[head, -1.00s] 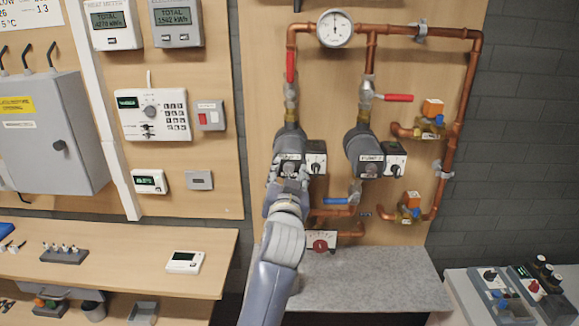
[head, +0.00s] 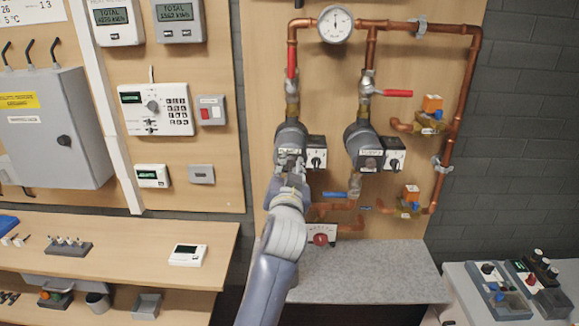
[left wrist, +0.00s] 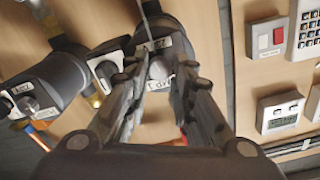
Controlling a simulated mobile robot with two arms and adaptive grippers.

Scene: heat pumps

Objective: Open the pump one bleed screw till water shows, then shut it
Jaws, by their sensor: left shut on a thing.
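Pump one (head: 289,137) is the left dark grey pump on the wooden board, and it also shows in the left wrist view (left wrist: 187,45). My left gripper (head: 291,160) is at its front face and covers part of it. In the left wrist view the fingers (left wrist: 158,78) stand on both sides of the round silver bleed screw (left wrist: 158,70), shut on it. A thin pale line runs from near the screw to the picture's top edge; I cannot tell if it is water. My right gripper is not in view.
Pump two (head: 364,146) hangs to the right. Pump one's switch box (head: 315,152) is close beside my gripper. A blue-handled valve (head: 336,195) and copper pipes are below. The grey ledge (head: 370,270) is clear on its right.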

